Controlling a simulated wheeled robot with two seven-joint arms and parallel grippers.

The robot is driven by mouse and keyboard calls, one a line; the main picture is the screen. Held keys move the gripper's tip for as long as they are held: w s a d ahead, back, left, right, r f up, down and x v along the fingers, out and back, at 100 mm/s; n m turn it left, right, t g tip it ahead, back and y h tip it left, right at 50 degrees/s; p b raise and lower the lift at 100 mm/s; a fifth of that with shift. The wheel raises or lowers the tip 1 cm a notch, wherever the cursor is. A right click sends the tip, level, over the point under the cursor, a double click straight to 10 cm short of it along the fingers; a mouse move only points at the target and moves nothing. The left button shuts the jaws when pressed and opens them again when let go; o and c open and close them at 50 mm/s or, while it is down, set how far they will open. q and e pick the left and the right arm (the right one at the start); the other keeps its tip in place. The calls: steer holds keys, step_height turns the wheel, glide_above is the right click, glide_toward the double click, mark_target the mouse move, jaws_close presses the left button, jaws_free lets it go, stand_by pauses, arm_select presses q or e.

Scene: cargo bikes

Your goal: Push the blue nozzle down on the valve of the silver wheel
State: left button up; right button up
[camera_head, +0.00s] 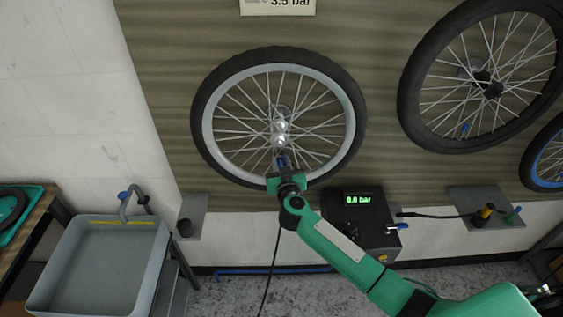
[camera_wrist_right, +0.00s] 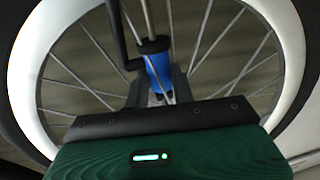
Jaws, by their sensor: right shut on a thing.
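The silver wheel (camera_head: 209,128), with its black tyre, hangs on the wooden wall in the head view; its pale rim also shows in the wrist view (camera_wrist_right: 292,60). My right gripper (camera_head: 282,163) is at the lower part of this wheel, in front of the spokes below the hub. It is shut on the blue nozzle (camera_wrist_right: 158,72), which has a black top and stands roughly upright between the fingers. A thin silver rod runs above the nozzle; I cannot tell whether it is the valve or a spoke. Whether nozzle and valve touch is unclear. My left gripper is out of view.
A black pump unit (camera_head: 362,232) reading 0.0 bar stands below right of the wheel. A black hose (camera_head: 271,270) hangs below my gripper. A black-rimmed wheel (camera_head: 408,85) hangs to the right. A grey sink (camera_head: 95,222) and a small shelf (camera_head: 195,213) are at left.

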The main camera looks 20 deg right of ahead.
steer(key=shift+f, duration=0.35)
stand_by(0.8)
steer(key=o, duration=1)
steer(key=shift+o, duration=0.4)
steer(key=shift+s+r+p, duration=0.1)
steer(key=shift+s+p, duration=0.35)
steer(key=shift+p, duration=0.1)
steer(key=shift+s+a+r+p, duration=0.1)
steer(key=shift+s+a+p, duration=0.1)
steer(key=shift+s+p, duration=0.75)
steer(key=shift+s+a+p, duration=0.15)
steer(key=shift+s+p, duration=0.5)
steer(key=shift+s, duration=0.45)
steer(key=shift+s+a+p, duration=0.2)
steer(key=shift+s+p, duration=0.05)
steer(key=shift+s, duration=1)
steer(key=shift+s+a+p, duration=0.15)
steer(key=shift+s+p, duration=0.1)
steer(key=shift+s, duration=0.95)
